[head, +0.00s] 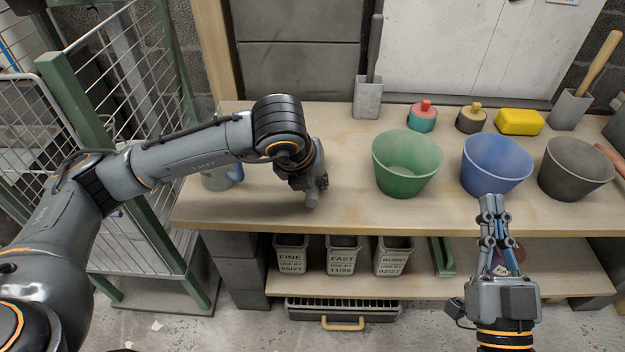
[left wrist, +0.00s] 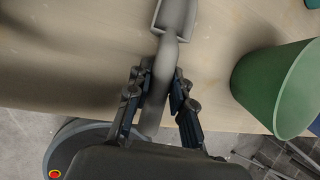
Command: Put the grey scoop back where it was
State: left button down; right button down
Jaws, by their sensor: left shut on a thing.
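The grey scoop (left wrist: 172,62) is in my left gripper (left wrist: 158,95). In the left wrist view the fingers are shut on its round handle, and its wider scoop end points to the top of the picture, over the wooden top. In the head view my left gripper (head: 308,184) is over the left part of the workbench (head: 345,211). I cannot tell whether the scoop touches the bench. My right gripper (head: 491,206) is in front of the blue bucket, its fingertips together and empty.
A green bucket (head: 407,166), a blue bucket (head: 496,168) and a dark grey bucket (head: 575,170) stand on the bench right of my left gripper. Behind are a grey holder (head: 368,98), two lidded pots and a yellow block (head: 519,122). A mug (head: 216,180) stands at left.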

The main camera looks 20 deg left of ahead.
pick_arm(q)
jog(key=c, duration=1.2)
grip_release()
jog(key=shift+r, duration=0.1)
jog(key=p+v, duration=0.1)
jog(key=v, duration=0.4)
jog(key=shift+s+r+p, duration=0.1)
jog(key=shift+r+p, duration=0.3)
jog(key=shift+p+v, duration=0.65)
jog(key=shift+v, duration=2.4)
pick_arm(e)
notch_tip(320, 180, down, 13)
jog(key=d+g+h, duration=0.2)
jog(key=g+h, duration=0.1)
jog(key=g, duration=0.5)
